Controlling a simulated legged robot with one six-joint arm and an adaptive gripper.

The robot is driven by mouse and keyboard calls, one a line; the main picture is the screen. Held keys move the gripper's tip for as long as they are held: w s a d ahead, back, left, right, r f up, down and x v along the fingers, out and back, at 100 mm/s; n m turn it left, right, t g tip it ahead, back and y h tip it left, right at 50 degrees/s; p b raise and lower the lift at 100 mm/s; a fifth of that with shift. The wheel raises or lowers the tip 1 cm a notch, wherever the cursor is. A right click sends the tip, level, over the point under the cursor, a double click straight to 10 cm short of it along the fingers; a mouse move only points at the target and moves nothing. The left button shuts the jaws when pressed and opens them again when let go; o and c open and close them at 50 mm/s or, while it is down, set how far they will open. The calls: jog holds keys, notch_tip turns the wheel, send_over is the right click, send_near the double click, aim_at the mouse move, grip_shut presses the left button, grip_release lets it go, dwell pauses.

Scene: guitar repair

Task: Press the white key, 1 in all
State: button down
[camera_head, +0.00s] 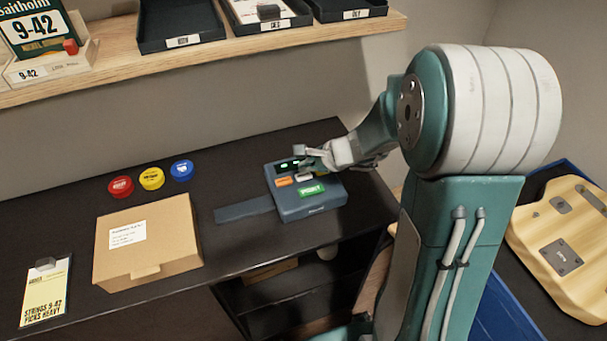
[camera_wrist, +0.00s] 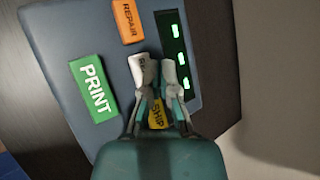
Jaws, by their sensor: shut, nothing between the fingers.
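The white key (camera_head: 304,178) sits on a dark blue-grey keypad device (camera_head: 313,206) on the black bench. In the wrist view the white key (camera_wrist: 146,67) shows just past my fingertips, its lettering partly hidden. My gripper (camera_head: 308,156) is over the device, shut and empty. In the wrist view my gripper (camera_wrist: 158,85) partly covers the white key and a yellow SHIP key (camera_wrist: 157,115). I cannot tell whether the fingertips touch the white key.
An orange REPAIR key (camera_wrist: 128,20) and a green PRINT key (camera_wrist: 94,89) flank the white key. A display (camera_wrist: 179,60) glows green beside them. A cardboard box (camera_head: 150,245) and red, yellow and blue round tins (camera_head: 151,179) stand left. A shelf (camera_head: 230,55) hangs above.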

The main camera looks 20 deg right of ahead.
aim_at(306, 175)
jog(key=shift+f, duration=0.1)
jog(key=shift+f, duration=0.25)
jog(key=shift+f, duration=0.45)
dwell(0.6)
jog(key=shift+r, duration=0.85)
jog(key=shift+r, duration=0.1)
jog(key=shift+r, duration=2.45)
